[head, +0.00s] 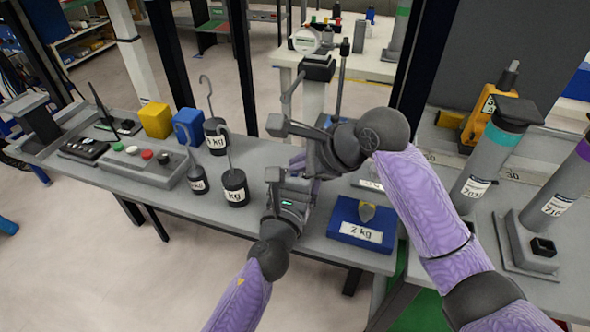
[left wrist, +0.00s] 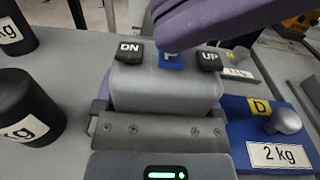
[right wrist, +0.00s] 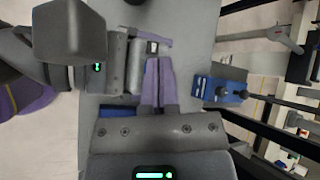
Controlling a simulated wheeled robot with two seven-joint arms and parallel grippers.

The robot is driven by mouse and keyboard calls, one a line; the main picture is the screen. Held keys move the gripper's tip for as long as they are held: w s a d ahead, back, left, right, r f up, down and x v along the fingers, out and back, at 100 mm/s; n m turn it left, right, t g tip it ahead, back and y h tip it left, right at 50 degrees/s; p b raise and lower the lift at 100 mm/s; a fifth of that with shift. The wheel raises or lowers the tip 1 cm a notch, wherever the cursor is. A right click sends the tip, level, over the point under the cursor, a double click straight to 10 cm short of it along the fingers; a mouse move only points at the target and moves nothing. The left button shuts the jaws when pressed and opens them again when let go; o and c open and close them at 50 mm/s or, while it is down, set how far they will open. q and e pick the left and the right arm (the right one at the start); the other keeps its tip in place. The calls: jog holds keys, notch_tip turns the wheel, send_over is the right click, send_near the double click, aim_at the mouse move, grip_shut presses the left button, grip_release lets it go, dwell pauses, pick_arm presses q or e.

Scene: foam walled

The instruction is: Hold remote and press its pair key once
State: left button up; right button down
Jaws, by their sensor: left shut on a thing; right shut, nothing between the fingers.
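The grey remote (left wrist: 165,88) is in my left gripper (head: 297,178), upright in the left wrist view. Its black DN key (left wrist: 129,52), blue P key (left wrist: 171,60) and black UP key (left wrist: 209,61) show along its far end. My right gripper (right wrist: 160,62) is shut with nothing between its purple fingers. In the left wrist view those fingers cross over the blue key and partly cover it. I cannot tell whether they touch it. In the right wrist view the remote (right wrist: 135,68) is beside the fingertips, partly hidden. In the head view my arms mostly hide the remote.
A blue 2 kg block (head: 361,222) sits right of the grippers on the grey bench. Black hooked weights (head: 234,188), a yellow box (head: 155,120) and a grey button panel (head: 142,160) stand to the left. Capped cylinders (head: 490,155) stand at the right.

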aim_at(300, 176)
jog(key=shift+r, duration=0.75)
jog(key=shift+r, duration=2.5)
pick_arm(q)
jog(key=o, duration=1.1)
jog(key=shift+s, duration=0.1)
